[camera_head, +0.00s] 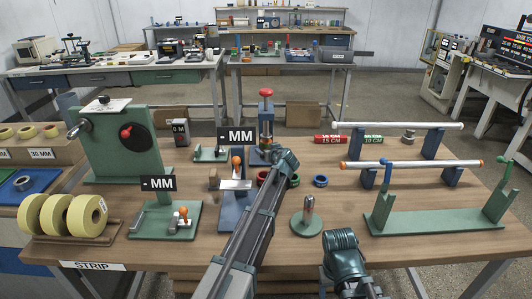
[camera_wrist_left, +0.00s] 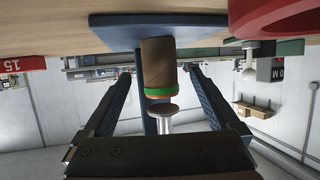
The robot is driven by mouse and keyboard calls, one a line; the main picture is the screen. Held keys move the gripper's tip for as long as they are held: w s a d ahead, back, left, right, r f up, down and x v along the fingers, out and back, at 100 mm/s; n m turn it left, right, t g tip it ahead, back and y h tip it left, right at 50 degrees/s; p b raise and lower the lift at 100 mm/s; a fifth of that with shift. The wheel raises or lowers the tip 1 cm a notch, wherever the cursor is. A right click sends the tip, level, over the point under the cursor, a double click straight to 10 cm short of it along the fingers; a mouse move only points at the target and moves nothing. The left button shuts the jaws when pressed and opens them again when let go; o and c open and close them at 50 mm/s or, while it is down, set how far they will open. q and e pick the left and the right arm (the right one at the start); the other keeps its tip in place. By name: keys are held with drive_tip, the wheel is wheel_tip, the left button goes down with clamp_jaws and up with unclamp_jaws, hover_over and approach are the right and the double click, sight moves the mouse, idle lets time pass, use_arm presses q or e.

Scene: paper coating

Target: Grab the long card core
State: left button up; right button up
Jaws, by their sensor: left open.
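A brown card core (camera_wrist_left: 157,62) with a green and orange band at one end shows in the left wrist view. It is at a blue base plate (camera_wrist_left: 150,22), with a metal disc and rod (camera_wrist_left: 162,112) at its banded end. My left gripper (camera_wrist_left: 157,95) is open, with one finger on each side of the core and visible gaps between. In the head view my left gripper (camera_head: 272,160) is by the blue stand with a red knob (camera_head: 266,110); I cannot clearly make out the core there. The right arm (camera_head: 343,262) shows, but its fingers do not.
A red ring (camera_head: 263,178) and blue ring (camera_head: 320,181) lie near my left arm. A round green stand (camera_head: 307,222) with a metal pin is to the right. Yellow rolls (camera_head: 60,215) are at left, a green rod stand (camera_head: 430,220) at right.

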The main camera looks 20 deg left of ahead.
sight(266, 148)
use_arm(q)
drive_tip(key=b+x, duration=0.1)
drive_tip(key=x, duration=0.3)
drive_tip(key=shift+w+f, duration=0.1)
drive_tip(key=shift+f, duration=0.05)
clamp_jaws()
idle(0.4)
